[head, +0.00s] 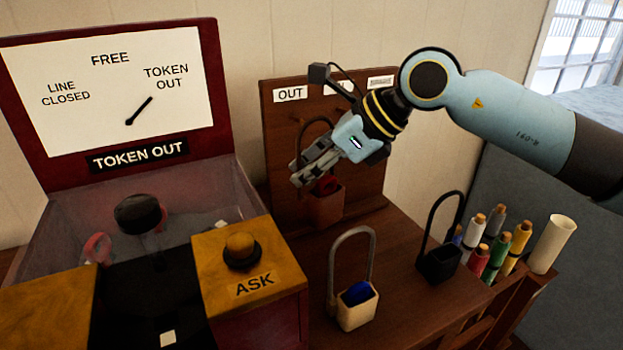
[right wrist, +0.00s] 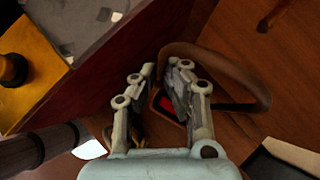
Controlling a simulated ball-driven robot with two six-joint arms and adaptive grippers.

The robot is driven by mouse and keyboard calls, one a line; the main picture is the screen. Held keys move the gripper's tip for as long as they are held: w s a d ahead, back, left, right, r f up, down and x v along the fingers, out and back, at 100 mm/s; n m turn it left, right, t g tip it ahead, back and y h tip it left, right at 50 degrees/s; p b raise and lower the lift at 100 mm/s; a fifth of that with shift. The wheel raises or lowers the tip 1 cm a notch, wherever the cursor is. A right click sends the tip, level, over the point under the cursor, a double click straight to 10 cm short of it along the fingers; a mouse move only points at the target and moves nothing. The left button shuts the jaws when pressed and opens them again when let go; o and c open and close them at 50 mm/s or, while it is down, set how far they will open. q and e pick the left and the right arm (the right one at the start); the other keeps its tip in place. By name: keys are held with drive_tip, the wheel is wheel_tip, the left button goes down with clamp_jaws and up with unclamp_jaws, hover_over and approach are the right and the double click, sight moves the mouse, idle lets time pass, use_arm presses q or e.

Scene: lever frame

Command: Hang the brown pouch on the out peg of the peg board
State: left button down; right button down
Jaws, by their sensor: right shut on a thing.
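The brown pouch (head: 326,207) hangs upright in front of the peg board (head: 372,150), with a red thing inside and a stiff loop handle rising above it. My right gripper (head: 300,174) is shut on the pouch and partly covers it and its loop. In the right wrist view the fingers (right wrist: 160,76) are at the pouch, and its brown loop (right wrist: 255,82) arches out to the right. The OUT label (head: 290,94) is at the board's upper left. The loop's top is below this label; I cannot tell whether it is around the peg. My left gripper is not in view.
A cream pouch (head: 357,308) with a blue thing inside and a black pouch (head: 438,262) stand on the wooden table (head: 400,325). Several thread spools (head: 497,245) stand at the right. A red cabinet with an ASK button (head: 241,250) fills the left.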

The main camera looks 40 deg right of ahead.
drive_tip(key=w+d+f+b, duration=0.1)
drive_tip(key=w+b, duration=0.3)
drive_tip(key=w, duration=0.3)
drive_tip(key=shift+d+f, duration=0.25)
drive_tip(key=shift+d, duration=0.05)
idle(0.4)
idle(0.6)
drive_tip(key=c, duration=1.4)
unclamp_jaws()
drive_tip(key=shift+o, duration=0.2)
drive_tip(key=shift+s, duration=0.1)
drive_tip(key=v, duration=0.7)
drive_tip(key=shift+r, duration=0.15)
